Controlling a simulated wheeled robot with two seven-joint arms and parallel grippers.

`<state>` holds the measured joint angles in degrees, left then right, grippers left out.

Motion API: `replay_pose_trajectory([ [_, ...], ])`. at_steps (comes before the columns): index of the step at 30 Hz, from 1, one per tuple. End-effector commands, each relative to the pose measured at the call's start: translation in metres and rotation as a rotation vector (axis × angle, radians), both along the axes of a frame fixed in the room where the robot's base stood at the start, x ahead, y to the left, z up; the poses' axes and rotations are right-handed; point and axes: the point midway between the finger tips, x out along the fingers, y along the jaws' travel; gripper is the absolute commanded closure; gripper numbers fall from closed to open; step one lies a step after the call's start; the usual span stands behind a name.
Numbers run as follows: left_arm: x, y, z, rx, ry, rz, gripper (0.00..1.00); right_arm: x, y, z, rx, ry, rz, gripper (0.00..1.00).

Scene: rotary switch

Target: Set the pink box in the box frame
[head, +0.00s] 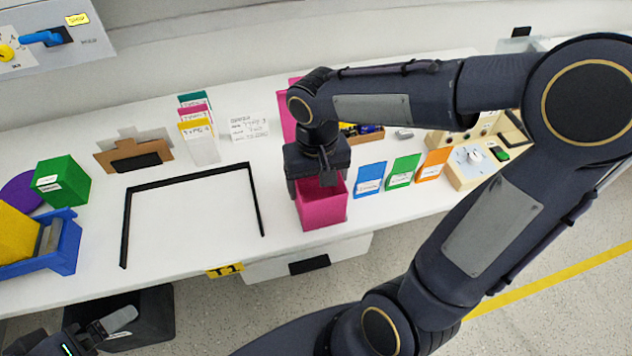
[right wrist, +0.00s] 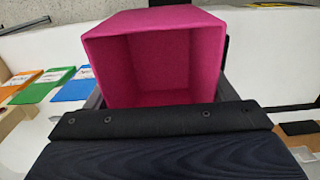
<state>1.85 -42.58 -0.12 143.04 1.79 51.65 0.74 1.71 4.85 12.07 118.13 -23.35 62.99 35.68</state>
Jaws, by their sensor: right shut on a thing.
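The pink box (head: 322,205) is an open-topped cube at the table's front edge, right of the box frame. My right gripper (head: 318,182) is above it and shut on it. In the right wrist view the pink box (right wrist: 165,60) fills the top middle, its open side facing the camera; the fingertips are mostly hidden. I cannot tell whether the box touches the table. The box frame (head: 186,176) is a black three-sided outline on the white table, empty inside. My left gripper (head: 98,328) is at the bottom left, below the table edge, its jaws unclear.
A green box (head: 62,182) and a blue bin (head: 62,245) stand left of the frame. A brown cardboard piece (head: 134,158) and coloured cards (head: 197,130) are behind it. Blue, green and orange cards (head: 403,171) stand right of the pink box. The table inside the frame is clear.

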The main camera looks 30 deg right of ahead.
Motion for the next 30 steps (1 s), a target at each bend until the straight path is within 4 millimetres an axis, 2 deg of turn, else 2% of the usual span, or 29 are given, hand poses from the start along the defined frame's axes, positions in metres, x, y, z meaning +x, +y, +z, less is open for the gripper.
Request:
replay_pose_trajectory([
  [3, 0.000, 0.000, 0.004, 0.000, 0.000, 0.000, 0.00, 0.022, -0.014, -0.019, 0.000, 0.008, -0.002, 0.45],
  [6, 0.000, 0.000, 0.004, 0.000, 0.000, 0.000, 0.00, 0.036, -0.022, -0.038, 0.000, 0.006, -0.001, 0.45],
  [11, 0.000, 0.000, 0.006, 0.000, 0.000, 0.000, 0.00, 0.050, -0.030, -0.056, 0.000, 0.001, -0.001, 0.45],
  [17, 0.000, 0.000, 0.006, 0.000, 0.000, 0.000, 0.00, 0.057, -0.035, -0.067, 0.000, 0.001, -0.001, 0.45],
  [24, 0.000, 0.000, 0.005, 0.000, 0.000, 0.000, 0.00, 0.058, -0.035, -0.098, 0.000, 0.001, 0.001, 0.45],
  [30, 0.000, 0.000, 0.005, 0.000, 0.000, 0.000, 0.00, 0.058, -0.035, -0.098, 0.000, -0.001, 0.001, 0.45],
])
